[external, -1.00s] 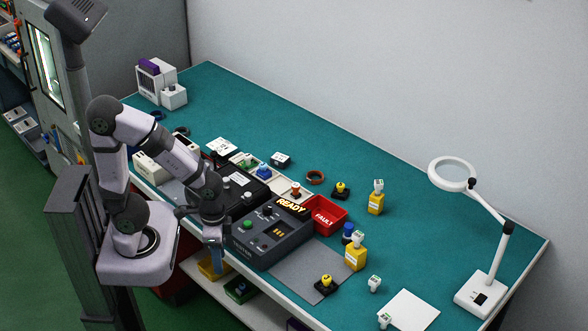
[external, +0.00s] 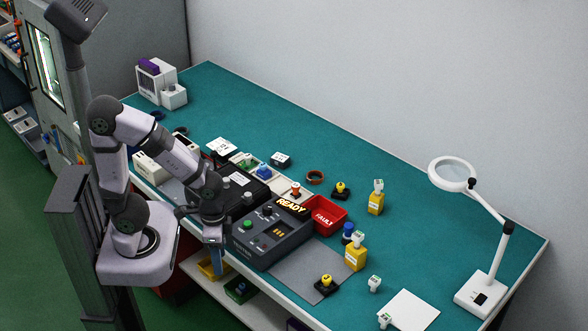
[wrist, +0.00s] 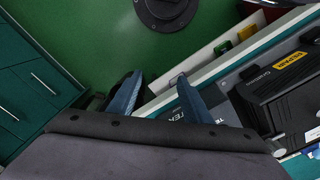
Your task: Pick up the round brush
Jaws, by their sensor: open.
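I cannot pick out a round brush with certainty in either view. My gripper (external: 216,262) hangs low at the front edge of the teal bench, left of the READY unit, in the external view. Its two blue fingers also show in the wrist view, where the gripper (wrist: 157,82) is open with nothing between the fingers. Below it there are the green floor and the bench edge. A small dark cylinder with a blue top (external: 347,231) stands on the bench right of the red FAULT bin; its kind is too small to tell.
The dark READY unit (external: 271,238) and red FAULT bin (external: 326,222) stand near the gripper. A lower shelf (external: 258,314) holds small bins.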

